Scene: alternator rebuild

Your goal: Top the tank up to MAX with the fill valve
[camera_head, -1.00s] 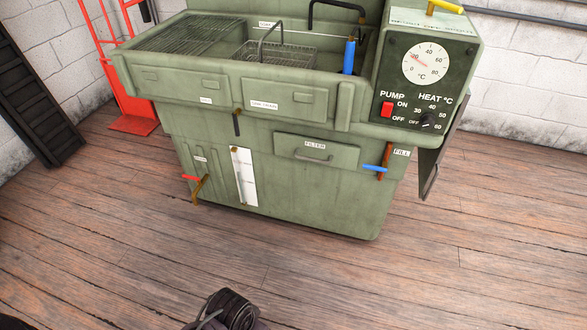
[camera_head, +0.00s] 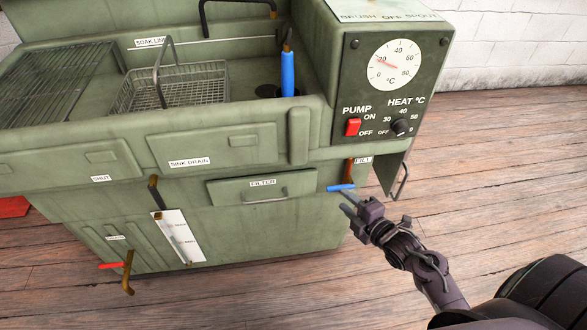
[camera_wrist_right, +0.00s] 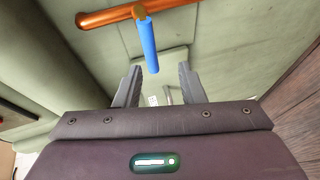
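The fill valve is a blue lever (camera_head: 341,187) on a copper pipe under the FILL label (camera_head: 362,160), at the right of the green parts washer's front. My right gripper (camera_head: 349,204) is just below and in front of the lever. In the right wrist view the fingers (camera_wrist_right: 157,85) are open and apart, with the blue lever (camera_wrist_right: 148,45) pointing toward the gap between them; nothing is held. The copper pipe (camera_wrist_right: 110,17) crosses the top of that view. The tank's level gauge (camera_head: 178,237) is a white strip on the lower front; its liquid level is too small to read. My left gripper is not in view.
A red-handled drain pipe (camera_head: 127,270) projects at the lower left. The red pump switch (camera_head: 353,127) and heat knob (camera_head: 401,127) sit above the valve. A filter drawer (camera_head: 262,188) is left of it. The wooden floor at right is clear.

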